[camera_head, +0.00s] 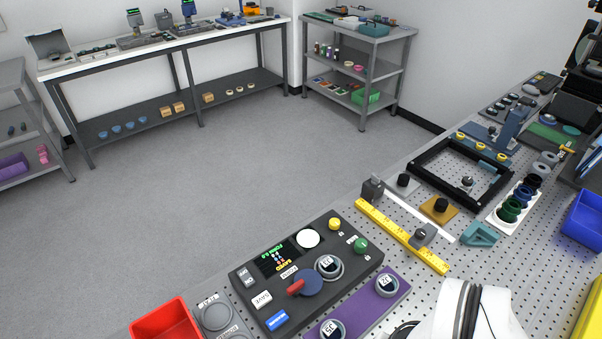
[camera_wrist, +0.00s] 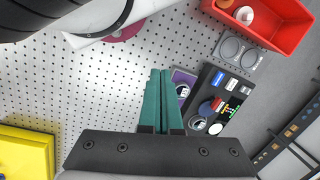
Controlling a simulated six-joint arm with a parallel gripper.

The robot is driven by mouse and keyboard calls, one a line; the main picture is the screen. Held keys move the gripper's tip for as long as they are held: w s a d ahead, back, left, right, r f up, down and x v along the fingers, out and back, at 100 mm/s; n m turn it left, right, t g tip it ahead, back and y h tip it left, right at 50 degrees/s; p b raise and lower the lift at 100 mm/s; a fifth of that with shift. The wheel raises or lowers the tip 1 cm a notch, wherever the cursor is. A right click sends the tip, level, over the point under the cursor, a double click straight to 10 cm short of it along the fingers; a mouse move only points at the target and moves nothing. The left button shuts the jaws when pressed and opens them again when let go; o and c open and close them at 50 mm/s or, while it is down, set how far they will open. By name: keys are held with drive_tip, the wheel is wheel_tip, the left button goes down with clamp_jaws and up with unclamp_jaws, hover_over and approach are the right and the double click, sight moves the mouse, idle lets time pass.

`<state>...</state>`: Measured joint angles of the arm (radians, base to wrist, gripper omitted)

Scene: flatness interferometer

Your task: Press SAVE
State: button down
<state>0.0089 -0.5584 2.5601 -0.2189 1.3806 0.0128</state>
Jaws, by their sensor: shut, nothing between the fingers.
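The SAVE key (camera_head: 262,300) is a small white key on the dark control panel (camera_head: 352,263), between a blue key (camera_head: 277,320) and the OFF/ON switch (camera_head: 245,278). The panel's screen (camera_head: 277,257) is lit with green and yellow text, upside down and too small to read surely. In the wrist view, a white key (camera_wrist: 232,82) beside the blue one looks like SAVE. My gripper (camera_wrist: 160,72) has green fingers, shut and empty, left of the panel, apart from the key in the picture. Its height cannot be told. The head view does not show the fingers.
A red-handled rotary knob (camera_head: 303,285) stands by SAVE. A purple plate (camera_head: 366,305) with round dials lies beside the panel. A red bin (camera_head: 166,320) and a grey two-dish tray (camera_head: 214,315) are close by. The perforated bench (camera_wrist: 100,75) left of my fingers is mostly bare.

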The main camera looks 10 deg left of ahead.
idle(0.8)
